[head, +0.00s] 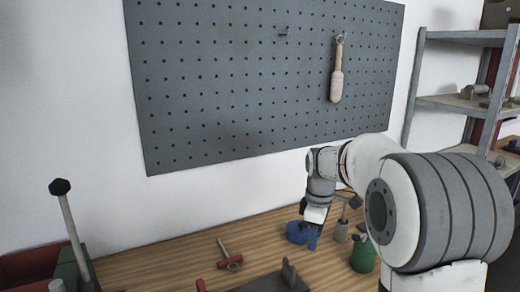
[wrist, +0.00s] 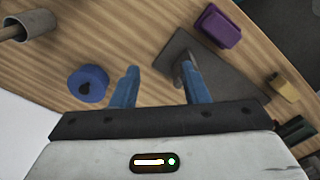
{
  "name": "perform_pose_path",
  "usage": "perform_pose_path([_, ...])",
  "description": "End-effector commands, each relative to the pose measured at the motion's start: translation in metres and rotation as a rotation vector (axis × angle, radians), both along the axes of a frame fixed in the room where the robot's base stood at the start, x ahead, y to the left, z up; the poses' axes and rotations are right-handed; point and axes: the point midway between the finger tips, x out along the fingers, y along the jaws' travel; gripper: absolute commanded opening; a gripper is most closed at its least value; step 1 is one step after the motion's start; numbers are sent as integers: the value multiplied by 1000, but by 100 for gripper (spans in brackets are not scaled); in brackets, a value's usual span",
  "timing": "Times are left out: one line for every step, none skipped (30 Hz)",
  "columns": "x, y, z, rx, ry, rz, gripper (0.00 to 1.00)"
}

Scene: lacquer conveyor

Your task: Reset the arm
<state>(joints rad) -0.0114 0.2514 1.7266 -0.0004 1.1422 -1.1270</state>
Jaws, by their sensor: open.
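My gripper (head: 311,238) hangs over the wooden workbench (head: 180,252), below my bent arm in the head view. In the wrist view its two blue fingers (wrist: 160,78) are spread apart, with only bench and a grey plate showing behind them. Nothing is between the fingers. A round blue object (wrist: 88,84) with a dark centre lies on the bench, left of the fingers. The flat dark grey plate (wrist: 225,88) with an upright part lies beyond the right finger. My arm hides part of the bench in the head view.
A purple block (wrist: 218,26), a yellow block (wrist: 284,87) and a brown cup (wrist: 18,20) stand around. A green can (head: 363,255) and a red-handled tool (head: 230,262) are on the bench. A pegboard (head: 220,90) holds a wooden-handled tool (head: 337,75). Shelves (head: 455,103) stand right.

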Motion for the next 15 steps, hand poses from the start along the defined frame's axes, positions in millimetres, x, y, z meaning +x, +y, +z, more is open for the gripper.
perform_pose_path([-8,0,4,1,-9,-29,41])
perform_pose_path([-12,0,6,1,-12,-50,41])
perform_pose_path([-19,0,8,2,-19,-79,41])
perform_pose_path([-24,0,9,3,-22,-102,41])
perform_pose_path([-29,0,11,4,-27,-124,41])
perform_pose_path([-37,-1,13,6,-32,-159,41])
perform_pose_path([-43,-1,14,7,-38,-186,41])
perform_pose_path([-49,-1,15,8,-44,-215,41])
perform_pose_path([-59,-1,17,11,-51,-257,41])
perform_pose_path([-67,-2,19,14,-58,-293,41])
perform_pose_path([-77,-2,20,16,-64,-332,41])
perform_pose_path([-90,-2,21,22,-76,-388,41])
perform_pose_path([-101,-2,22,26,-85,-436,41])
perform_pose_path([-113,-3,22,31,-93,-484,41])
perform_pose_path([-129,-3,21,39,-106,-553,41])
